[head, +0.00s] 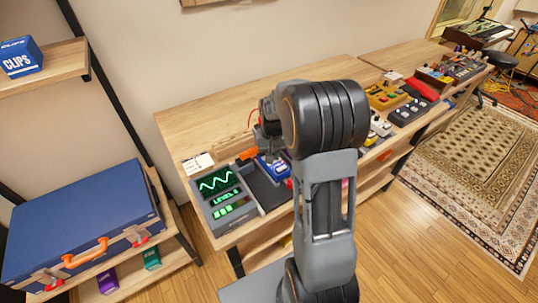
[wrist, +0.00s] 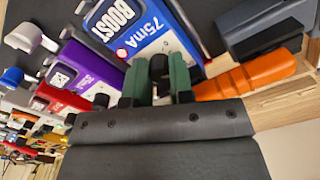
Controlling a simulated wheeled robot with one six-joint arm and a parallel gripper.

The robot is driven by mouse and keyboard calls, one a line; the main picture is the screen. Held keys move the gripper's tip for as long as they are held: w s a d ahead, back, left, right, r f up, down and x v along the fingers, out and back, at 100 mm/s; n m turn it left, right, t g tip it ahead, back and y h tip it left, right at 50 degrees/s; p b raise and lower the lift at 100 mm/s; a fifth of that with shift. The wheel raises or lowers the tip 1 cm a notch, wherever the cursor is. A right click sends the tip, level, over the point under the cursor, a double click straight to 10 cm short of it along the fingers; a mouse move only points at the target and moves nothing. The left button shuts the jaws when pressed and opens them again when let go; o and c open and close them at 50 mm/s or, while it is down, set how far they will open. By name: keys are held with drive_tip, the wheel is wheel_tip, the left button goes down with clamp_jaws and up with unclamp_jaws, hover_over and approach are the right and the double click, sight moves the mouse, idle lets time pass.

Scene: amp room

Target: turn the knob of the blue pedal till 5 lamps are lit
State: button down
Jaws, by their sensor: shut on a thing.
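The blue pedal (head: 272,168) stands on the bench right of the level meter (head: 222,200), partly hidden behind my arm. In the wrist view the blue pedal (wrist: 145,30) reads "BOOST" and "75mA". My gripper (wrist: 157,82) is at the pedal's edge, its green-padded fingers on either side of a dark knob (wrist: 158,66) and shut on it. In the head view my gripper (head: 270,152) points down onto the pedal, with the knob hidden. The meter shows a green wave, the word "LEVEL" and several lit green lamps, too small to count surely.
A purple pedal (wrist: 90,68) and a red pedal (wrist: 62,97) stand beside the blue one. An orange object (wrist: 245,80) lies close on its other side. More pedals line the bench (head: 190,130) to the right. A blue case (head: 80,225) sits on the left shelf.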

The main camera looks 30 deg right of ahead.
drive_tip(key=c, duration=1)
unclamp_jaws()
drive_tip(key=shift+r, duration=0.1)
wheel_tip(320, 180, up, 8)
drive_tip(key=p, duration=0.6)
